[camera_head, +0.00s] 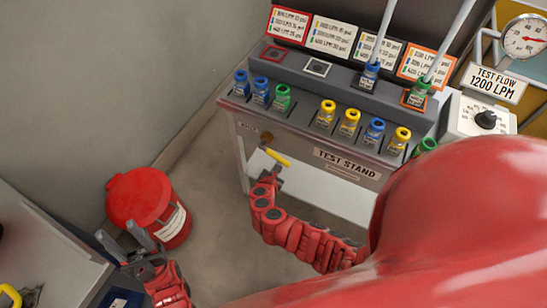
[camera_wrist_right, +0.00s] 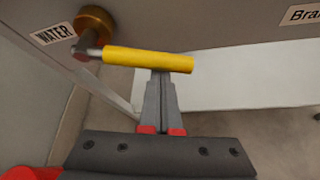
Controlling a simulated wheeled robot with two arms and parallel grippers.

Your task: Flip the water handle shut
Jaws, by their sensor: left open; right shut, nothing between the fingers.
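The water handle, a yellow bar (camera_head: 278,157) on a brass valve (camera_head: 266,137), sits on the front of the test stand at its left end. In the right wrist view the yellow bar (camera_wrist_right: 148,60) runs sideways from the brass valve (camera_wrist_right: 96,22), beside a "WATER" label (camera_wrist_right: 53,31). My right gripper (camera_head: 275,170) is shut with nothing in it. Its fingertips (camera_wrist_right: 161,74) are at the bar's lower edge, towards the outer half; I cannot tell whether they touch. My left gripper (camera_head: 124,243) is open and empty, away from the stand at lower left.
The test stand (camera_head: 345,170) carries several blue, green and yellow connectors on top. A red bucket (camera_head: 146,204) stands on the floor at left, near my left gripper. A grey cabinet (camera_head: 45,250) is at lower left. Floor below the handle looks clear.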

